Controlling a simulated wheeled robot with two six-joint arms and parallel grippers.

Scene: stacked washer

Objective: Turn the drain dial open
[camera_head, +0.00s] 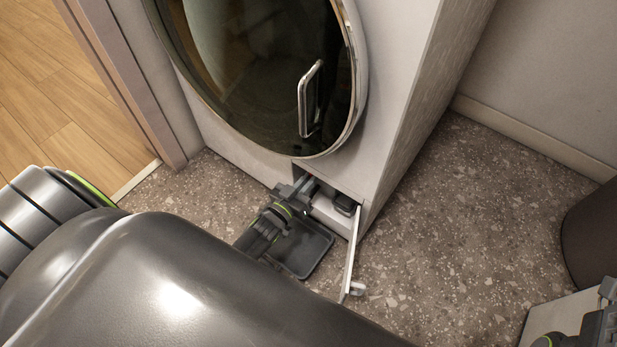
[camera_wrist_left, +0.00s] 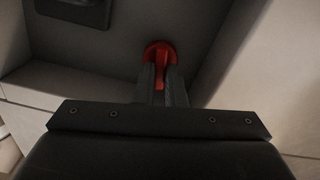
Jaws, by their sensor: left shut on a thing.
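The drain dial (camera_wrist_left: 160,54) is a round red knob with a raised grip, seen in the left wrist view inside a recess low on the washer. My left gripper (camera_wrist_left: 161,84) reaches it with its fingers on either side of the red grip, shut on it. In the head view my left gripper (camera_head: 304,186) enters the open compartment at the washer's lower front corner, and the dial is hidden there. My right gripper (camera_head: 606,290) shows only partly at the lower right edge; its fingertips are not clear.
The compartment's white flap (camera_head: 350,257) stands open to the right of my left gripper. A dark shallow tray (camera_head: 302,250) lies on the floor below the opening. A dark block (camera_head: 346,204) sits inside the compartment. The washer's round door (camera_head: 250,70) is above.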

